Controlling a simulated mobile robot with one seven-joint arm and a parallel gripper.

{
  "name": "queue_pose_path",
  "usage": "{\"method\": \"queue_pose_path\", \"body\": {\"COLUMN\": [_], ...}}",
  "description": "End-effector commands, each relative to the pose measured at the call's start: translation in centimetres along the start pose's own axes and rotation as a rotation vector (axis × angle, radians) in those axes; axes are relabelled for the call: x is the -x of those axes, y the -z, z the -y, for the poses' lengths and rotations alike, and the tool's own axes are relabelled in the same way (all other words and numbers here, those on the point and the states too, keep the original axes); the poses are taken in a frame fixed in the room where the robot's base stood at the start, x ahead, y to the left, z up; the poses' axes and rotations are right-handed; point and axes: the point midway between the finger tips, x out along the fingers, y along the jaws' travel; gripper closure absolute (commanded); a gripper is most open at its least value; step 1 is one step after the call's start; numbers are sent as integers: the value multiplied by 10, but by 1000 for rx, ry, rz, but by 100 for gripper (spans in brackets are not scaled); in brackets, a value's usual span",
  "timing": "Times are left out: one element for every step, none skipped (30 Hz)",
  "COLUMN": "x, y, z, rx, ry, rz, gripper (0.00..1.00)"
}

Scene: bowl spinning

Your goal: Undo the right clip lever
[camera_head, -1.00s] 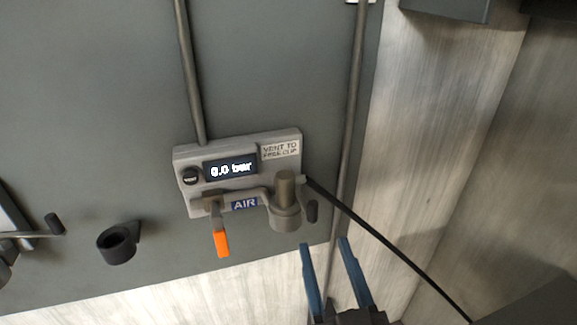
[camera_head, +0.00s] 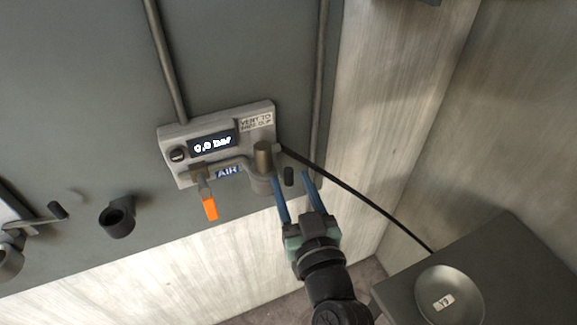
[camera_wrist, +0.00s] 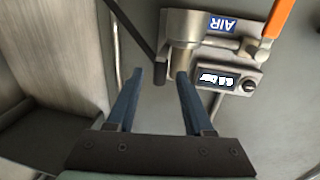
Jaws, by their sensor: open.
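The right clip lever shows as a small dark upright knob (camera_head: 289,177) at the right end of the grey air unit, beside its metal post (camera_head: 263,155). My gripper (camera_head: 291,175) is open, with its two blue fingers on either side of the knob in the head view. In the wrist view the dark knob (camera_wrist: 162,72) appears between the fingertips (camera_wrist: 160,74). I cannot tell whether either finger touches it. The unit's display (camera_head: 213,144) reads 0.0 bar, and its label (camera_head: 256,121) says to vent to free the clip.
An orange-handled valve lever (camera_head: 210,208) hangs left of the post. A black hose (camera_head: 350,190) runs from the unit down to the right. A dark cup-shaped holder (camera_head: 117,217) is on the panel at left. A round dish (camera_head: 449,296) sits on a grey box at lower right.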

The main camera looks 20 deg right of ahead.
Motion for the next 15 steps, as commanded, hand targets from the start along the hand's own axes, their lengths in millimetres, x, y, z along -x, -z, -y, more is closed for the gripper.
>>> {"method": "queue_pose_path", "body": {"x": [-8,-12,-16,-19,-21,-24,-26,-27,-28,-29,-29,-30,-30,-30,-30], "y": [3,3,2,2,2,1,1,1,1,0,0,0,0,0,0], "z": [0,0,0,0,0,0,0,0,0,0,0,0,0,0,0], "rx": [0,0,-1,-1,-1,-1,0,0,0,0,0,0,0,0,0], "ry": [1,0,0,1,1,1,1,1,1,1,1,0,1,1,1], "rz": [-1,-2,-1,-2,-1,-1,-1,-1,-1,-1,-1,-1,-1,-1,-1], "gripper": [48,48,48,48,48,48,48,48,48,48,48,48,48,48,48]}}
